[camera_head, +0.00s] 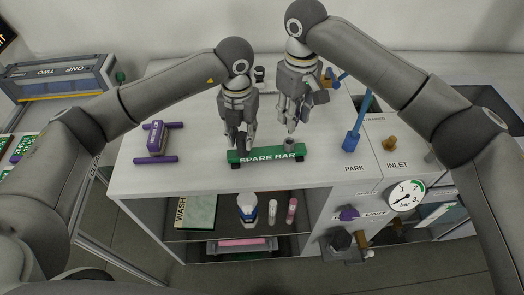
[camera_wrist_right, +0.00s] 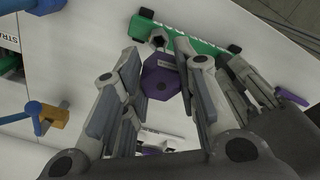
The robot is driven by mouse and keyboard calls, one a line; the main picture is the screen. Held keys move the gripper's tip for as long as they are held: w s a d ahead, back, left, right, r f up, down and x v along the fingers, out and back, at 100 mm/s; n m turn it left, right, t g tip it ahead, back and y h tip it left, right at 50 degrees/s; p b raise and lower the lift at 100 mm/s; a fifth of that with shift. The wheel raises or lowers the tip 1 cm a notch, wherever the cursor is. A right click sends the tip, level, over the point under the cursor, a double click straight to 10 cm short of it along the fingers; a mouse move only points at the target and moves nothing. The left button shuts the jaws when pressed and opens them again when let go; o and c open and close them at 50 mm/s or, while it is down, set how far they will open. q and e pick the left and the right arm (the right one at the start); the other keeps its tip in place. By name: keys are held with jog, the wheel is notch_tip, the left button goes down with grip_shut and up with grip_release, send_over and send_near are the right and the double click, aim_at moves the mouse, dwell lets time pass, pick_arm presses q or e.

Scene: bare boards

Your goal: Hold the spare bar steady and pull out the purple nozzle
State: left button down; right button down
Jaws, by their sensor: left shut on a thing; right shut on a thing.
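The green spare bar (camera_head: 270,155) lies on the white worktop near its front edge, its lettering facing front. My left gripper (camera_head: 240,147) is shut on the bar's left part. My right gripper (camera_head: 292,128) is above the bar's right part, shut on the purple nozzle (camera_wrist_right: 160,80), which shows between its fingers in the right wrist view. A grey socket (camera_head: 289,145) stands on the bar; it also shows beyond the nozzle in the right wrist view (camera_wrist_right: 158,38). The nozzle looks apart from the socket. In the head view the fingers hide the nozzle.
A purple rack (camera_head: 155,140) stands left on the worktop. A blue-handled valve (camera_head: 352,138) and a brass fitting (camera_head: 389,144) are at right. A pressure gauge (camera_head: 407,196) and purple knob (camera_head: 348,213) are on the front. Bottles stand on the shelf below.

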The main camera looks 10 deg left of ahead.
dwell(0.3)
pick_arm(q)
jog(key=c, duration=1)
grip_release()
jog(key=shift+c, duration=0.2)
notch_tip(320, 180, up, 12)
